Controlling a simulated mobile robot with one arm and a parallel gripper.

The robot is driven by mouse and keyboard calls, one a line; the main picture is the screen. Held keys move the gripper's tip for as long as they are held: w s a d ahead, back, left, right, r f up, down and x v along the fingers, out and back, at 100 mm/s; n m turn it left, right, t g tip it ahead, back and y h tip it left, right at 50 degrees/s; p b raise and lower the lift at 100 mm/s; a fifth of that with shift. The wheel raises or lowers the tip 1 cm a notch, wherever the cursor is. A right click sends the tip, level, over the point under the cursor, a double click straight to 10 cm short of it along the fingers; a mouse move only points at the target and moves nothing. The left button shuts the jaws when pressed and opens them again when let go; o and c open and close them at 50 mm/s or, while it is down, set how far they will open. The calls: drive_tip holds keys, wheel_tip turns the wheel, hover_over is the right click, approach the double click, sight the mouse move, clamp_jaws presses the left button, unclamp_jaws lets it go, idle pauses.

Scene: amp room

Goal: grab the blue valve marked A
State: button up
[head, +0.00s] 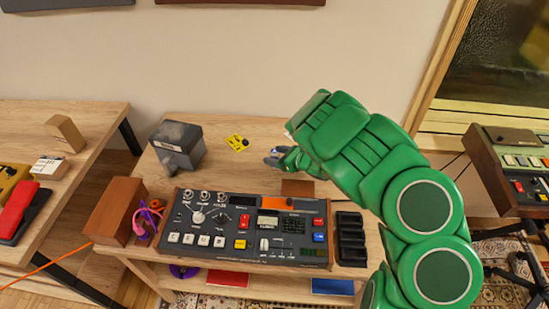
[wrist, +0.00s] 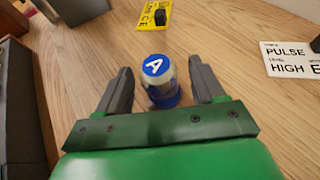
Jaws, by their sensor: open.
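The blue valve (wrist: 160,96) stands upright on the wooden table in the wrist view, with a white letter A on its round blue cap. My gripper (wrist: 160,68) is open, with one dark finger on each side of the valve. Gaps show between the fingers and the valve, so it is not clamped. In the head view my gripper (head: 277,158) is low over the back of the table, and the valve is mostly hidden behind the fingers and green arm.
A grey box (head: 177,146) stands to the left, with a yellow tag (head: 237,143) between it and my gripper. The control console (head: 250,228) fills the table's front. A white PULSE card (wrist: 287,60) lies to the right in the wrist view.

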sight(275, 151)
drive_tip(key=shift+w+a+f, duration=0.15)
drive_tip(key=shift+a, duration=0.05)
drive_tip(key=shift+c, duration=0.3)
drive_tip(key=c, duration=1)
drive_tip(key=shift+r, duration=5)
